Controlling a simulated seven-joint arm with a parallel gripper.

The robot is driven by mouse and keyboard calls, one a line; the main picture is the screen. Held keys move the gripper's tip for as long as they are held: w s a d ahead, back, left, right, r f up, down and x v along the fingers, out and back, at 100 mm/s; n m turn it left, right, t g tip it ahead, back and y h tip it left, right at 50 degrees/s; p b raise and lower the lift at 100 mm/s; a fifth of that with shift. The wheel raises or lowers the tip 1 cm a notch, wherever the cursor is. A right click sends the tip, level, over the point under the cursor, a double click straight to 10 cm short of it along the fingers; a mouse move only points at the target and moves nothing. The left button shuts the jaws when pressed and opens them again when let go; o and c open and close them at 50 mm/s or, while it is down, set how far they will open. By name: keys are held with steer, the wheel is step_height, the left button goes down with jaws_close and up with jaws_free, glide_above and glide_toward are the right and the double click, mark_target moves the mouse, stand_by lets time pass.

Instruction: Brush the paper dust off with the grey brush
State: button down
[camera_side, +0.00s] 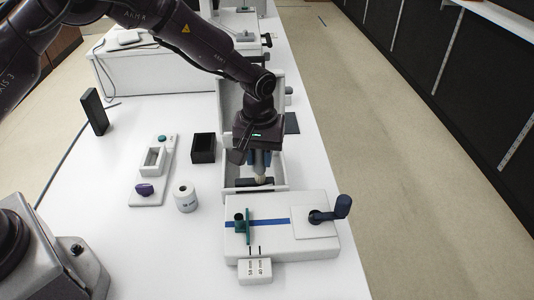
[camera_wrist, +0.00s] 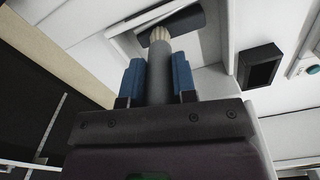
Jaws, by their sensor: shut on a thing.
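My gripper (camera_side: 262,160) is shut on the grey brush, with its blue fingers on either side of the handle. In the wrist view the brush's grey handle (camera_wrist: 158,78) stands between the fingers, and its cream bristles (camera_wrist: 159,34) point away from my gripper. In the side view the bristles (camera_side: 264,180) point down inside an open white till housing (camera_side: 228,178). They are at or just above a dark bar (camera_side: 245,184) there; I cannot tell if they touch. The dark bar also shows in the wrist view (camera_wrist: 185,24). I cannot make out any paper dust.
In front stands a white block with a blue strip, a green slider (camera_side: 248,227) and a dark crank (camera_side: 342,206). To the left are a paper roll (camera_side: 185,198), an open black box (camera_side: 203,148) and a white tray (camera_side: 145,199) holding a purple piece. The table's right edge is close.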

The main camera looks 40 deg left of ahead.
steer(key=shift+s+a, duration=1.65)
steer(key=shift+a, duration=0.05)
steer(key=shift+s+a+r, duration=0.15)
steer(key=shift+s, duration=0.05)
step_height(320, 180, up, 8)
